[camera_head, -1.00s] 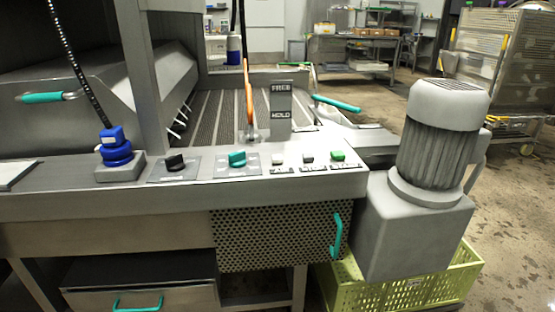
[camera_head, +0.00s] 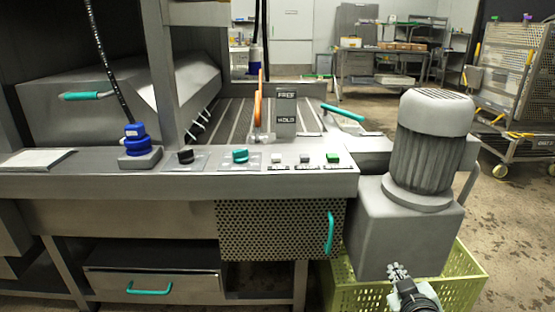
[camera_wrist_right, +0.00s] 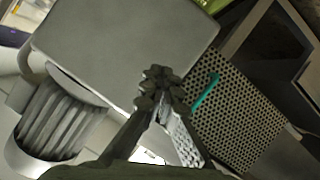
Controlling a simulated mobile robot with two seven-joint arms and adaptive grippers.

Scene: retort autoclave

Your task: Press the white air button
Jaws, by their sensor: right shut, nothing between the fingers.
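Two small white buttons sit on the steel control ledge in the head view, a left one (camera_head: 277,158) and a right one (camera_head: 304,158). The labels below them are too small to read, so I cannot tell which is air. A green button (camera_head: 333,158) is to their right. My right gripper (camera_head: 398,270) is low at the right, in front of the grey motor's housing and the crate, well apart from the buttons. It is shut and empty, and it also shows in the right wrist view (camera_wrist_right: 160,88). The left gripper is not in view.
A grey motor (camera_head: 431,150) on a box housing stands right of the ledge, above a yellow-green crate (camera_head: 468,285). A teal knob (camera_head: 240,156), a black knob (camera_head: 185,157) and a FREE/HOLD block (camera_head: 286,110) are near the buttons. A perforated panel (camera_head: 270,230) with a teal handle is below.

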